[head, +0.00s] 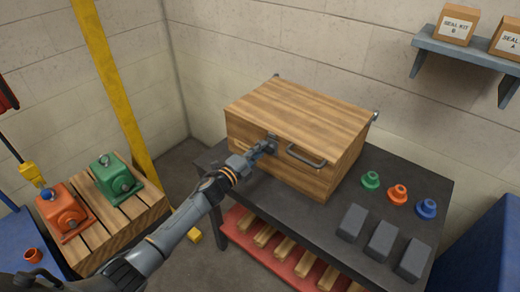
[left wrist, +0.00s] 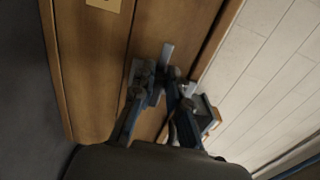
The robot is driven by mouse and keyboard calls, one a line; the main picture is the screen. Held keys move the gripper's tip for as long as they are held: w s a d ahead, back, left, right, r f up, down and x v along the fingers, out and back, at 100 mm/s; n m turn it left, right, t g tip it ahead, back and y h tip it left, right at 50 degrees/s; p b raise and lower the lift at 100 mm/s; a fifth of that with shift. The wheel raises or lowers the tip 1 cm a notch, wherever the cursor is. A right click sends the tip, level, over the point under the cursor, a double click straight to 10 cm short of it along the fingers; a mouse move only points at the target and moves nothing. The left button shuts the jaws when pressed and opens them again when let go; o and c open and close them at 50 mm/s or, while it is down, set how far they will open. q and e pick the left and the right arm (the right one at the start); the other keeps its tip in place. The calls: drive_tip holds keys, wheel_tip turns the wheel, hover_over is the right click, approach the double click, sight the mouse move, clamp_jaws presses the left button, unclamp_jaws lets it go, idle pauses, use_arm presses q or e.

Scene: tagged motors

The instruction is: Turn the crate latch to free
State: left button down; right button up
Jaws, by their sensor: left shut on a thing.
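A closed wooden crate (head: 300,115) stands on the dark table against the wall. A grey handle (head: 306,156) is on its front face. The crate latch (head: 272,139) is a grey metal part on the front near the lid edge, left of the handle. My left gripper (head: 264,149) is at the latch and shut on it, hiding part of it. In the left wrist view the gripper's fingers (left wrist: 158,95) close around the grey latch (left wrist: 167,52), against the wood. My right gripper is not in view.
Green (head: 371,180), orange (head: 397,194) and blue (head: 427,209) flanged parts and several dark grey blocks (head: 383,241) are on the table (head: 330,215) at right. A green motor (head: 118,175) and an orange motor (head: 64,212) sit on a pallet at left. A shelf (head: 465,51) holds boxes.

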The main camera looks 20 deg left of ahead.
use_arm(q)
drive_tip(key=shift+f, duration=0.1)
idle(0.3)
drive_tip(key=c, duration=1.3)
unclamp_jaws()
drive_tip(key=v, duration=1.2)
